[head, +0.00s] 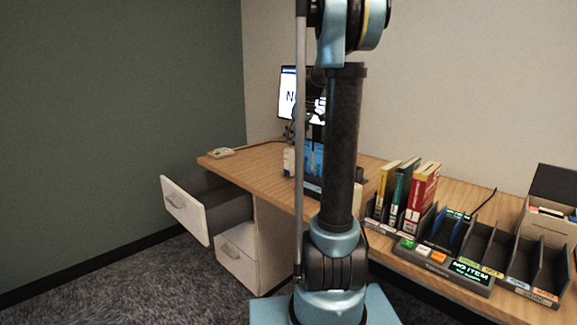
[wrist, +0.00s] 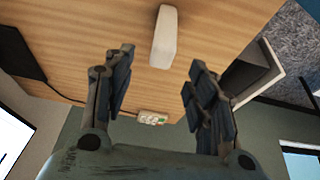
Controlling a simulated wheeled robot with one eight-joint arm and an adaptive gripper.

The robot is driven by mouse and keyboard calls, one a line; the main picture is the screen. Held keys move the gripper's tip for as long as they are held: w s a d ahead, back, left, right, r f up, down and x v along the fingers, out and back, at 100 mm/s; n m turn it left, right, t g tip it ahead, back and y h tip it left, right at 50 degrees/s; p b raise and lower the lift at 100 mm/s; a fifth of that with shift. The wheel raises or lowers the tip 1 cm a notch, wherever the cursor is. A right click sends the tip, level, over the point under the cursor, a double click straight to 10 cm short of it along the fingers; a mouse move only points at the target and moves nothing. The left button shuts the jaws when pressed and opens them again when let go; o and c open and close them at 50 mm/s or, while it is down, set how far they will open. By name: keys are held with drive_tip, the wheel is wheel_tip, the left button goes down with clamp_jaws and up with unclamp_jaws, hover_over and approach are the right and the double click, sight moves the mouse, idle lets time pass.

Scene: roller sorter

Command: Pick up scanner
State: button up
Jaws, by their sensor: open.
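In the wrist view a plain white, rounded elongated object (wrist: 166,38) lies on the wooden desk, just beyond my fingertips and roughly in line with the gap between them. It may be the scanner; no handle or trigger shows, so I cannot tell for sure. My gripper (wrist: 160,72) is open, its two dark fingers spread apart with nothing between them. In the head view my gripper is mostly hidden behind my arm, near the monitor.
The desk (head: 254,154) carries a monitor (head: 288,95), a small pale device (head: 220,153) at its left end, upright books (head: 402,190) and a dark sorter tray (head: 477,256). An open drawer (head: 186,210) juts out at the left. The desk's left part has free room.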

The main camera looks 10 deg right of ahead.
sight(290, 149)
drive_tip(key=shift+x, duration=4.3)
drive_tip(key=shift+s+a, duration=0.1)
drive_tip(key=shift+s, duration=0.05)
drive_tip(key=shift+c, duration=0.3)
drive_tip(key=c, duration=1.2)
